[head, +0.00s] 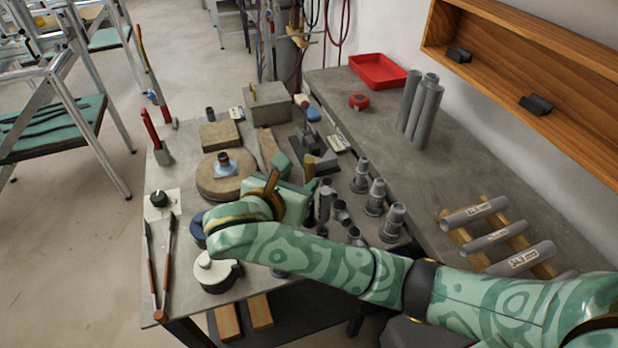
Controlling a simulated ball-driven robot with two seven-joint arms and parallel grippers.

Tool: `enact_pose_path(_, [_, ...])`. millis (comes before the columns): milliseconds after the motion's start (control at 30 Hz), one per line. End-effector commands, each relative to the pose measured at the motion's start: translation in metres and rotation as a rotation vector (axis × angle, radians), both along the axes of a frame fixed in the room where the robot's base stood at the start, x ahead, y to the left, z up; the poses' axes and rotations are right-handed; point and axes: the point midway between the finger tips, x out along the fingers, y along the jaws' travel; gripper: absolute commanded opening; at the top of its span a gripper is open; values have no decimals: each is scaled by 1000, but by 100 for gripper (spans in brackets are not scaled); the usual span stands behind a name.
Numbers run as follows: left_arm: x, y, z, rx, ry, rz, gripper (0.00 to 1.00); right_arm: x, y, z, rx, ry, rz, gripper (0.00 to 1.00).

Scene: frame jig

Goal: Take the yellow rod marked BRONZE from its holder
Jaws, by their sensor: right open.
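A small yellow rod (252,92) stands upright at the left side of a grey block (272,112) at the back of the workbench (185,268). The block looks like its holder. Any marking on the rod is too small to read. My right gripper (291,174) is open over the middle of the bench, its fingers pointing toward the back. It is nearer to me than the block and clearly apart from the rod. Nothing shows between its fingers. My right arm comes in from the lower right and covers part of the bench front. My left gripper is not in view.
Grey pipe fittings (375,197) stand right of the gripper. A round tan block (222,180) and a flat tan block (220,134) lie left of it. A white-lidded pot (214,270) is at the front. A red tray (378,71) sits on the side counter.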

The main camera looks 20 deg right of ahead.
Motion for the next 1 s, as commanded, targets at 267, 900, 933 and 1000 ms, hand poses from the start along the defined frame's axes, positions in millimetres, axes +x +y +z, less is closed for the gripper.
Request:
enact_pose_path(267, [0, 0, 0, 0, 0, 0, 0, 20, -21, -11, -1, -1, 0, 46])
enact_pose_path(900, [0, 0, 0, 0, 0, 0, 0, 20, -20, -10, 0, -2, 1, 0])
enact_pose_path(933, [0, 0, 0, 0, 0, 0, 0, 20, -20, -9, 1, -3, 1, 0])
enact_pose_path(1000, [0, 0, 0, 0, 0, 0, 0, 20, -19, -1, 4, -4, 1, 0])
